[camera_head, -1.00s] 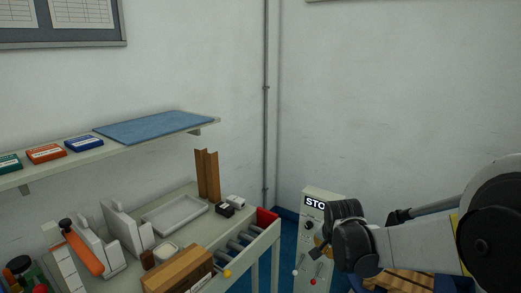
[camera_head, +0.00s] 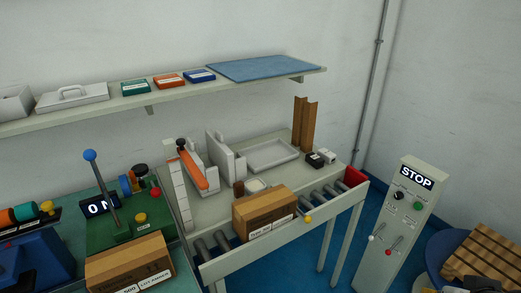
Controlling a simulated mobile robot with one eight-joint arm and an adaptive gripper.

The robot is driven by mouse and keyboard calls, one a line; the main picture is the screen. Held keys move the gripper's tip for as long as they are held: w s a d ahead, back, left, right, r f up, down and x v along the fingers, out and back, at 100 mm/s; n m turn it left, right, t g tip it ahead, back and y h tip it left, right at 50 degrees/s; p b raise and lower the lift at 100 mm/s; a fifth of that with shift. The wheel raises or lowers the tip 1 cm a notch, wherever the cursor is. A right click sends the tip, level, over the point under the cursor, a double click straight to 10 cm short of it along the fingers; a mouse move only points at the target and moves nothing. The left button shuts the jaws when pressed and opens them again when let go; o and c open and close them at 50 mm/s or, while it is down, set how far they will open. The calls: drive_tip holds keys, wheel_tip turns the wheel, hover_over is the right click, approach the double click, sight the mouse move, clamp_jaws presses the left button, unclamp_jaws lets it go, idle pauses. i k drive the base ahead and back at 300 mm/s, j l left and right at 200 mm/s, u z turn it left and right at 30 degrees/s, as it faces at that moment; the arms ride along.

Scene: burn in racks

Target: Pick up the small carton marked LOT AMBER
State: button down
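Two brown cardboard cartons with white labels are in view. One carton (camera_head: 128,262) is at the lower left in front of the green machine, partly cut by the bottom edge. Its label seems to read LOT and a word like AMBER, but the print is too small to be sure. The other carton (camera_head: 264,210) sits on the roller conveyor in the middle, and its label is not legible. Small green (camera_head: 136,88), orange (camera_head: 169,80) and blue (camera_head: 200,75) boxes lie on the wall shelf. My gripper is not in view.
A green machine (camera_head: 110,225) with a blue-knobbed lever stands at left. A bench holds a white tray (camera_head: 272,155), an orange-handled tool (camera_head: 195,170) and a brown angle piece (camera_head: 304,125). A STOP pedestal (camera_head: 402,215) and wooden slats (camera_head: 490,262) are at right.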

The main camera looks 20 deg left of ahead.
sight(139, 265)
drive_tip(key=u, duration=2.25)
drive_tip(key=k+l+u, duration=0.1)
drive_tip(key=l+u, duration=0.25)
drive_tip(key=l, duration=0.15)
drive_tip(key=k+l+u, duration=0.1)
drive_tip(key=l+u, duration=0.25)
drive_tip(key=k+l+u, duration=0.2)
drive_tip(key=l+u, duration=0.15)
drive_tip(key=l, duration=0.2)
drive_tip(key=k+l+u, duration=0.5)
drive_tip(key=l+u, duration=0.2)
drive_tip(key=i+j, duration=0.3)
drive_tip(key=i, duration=0.15)
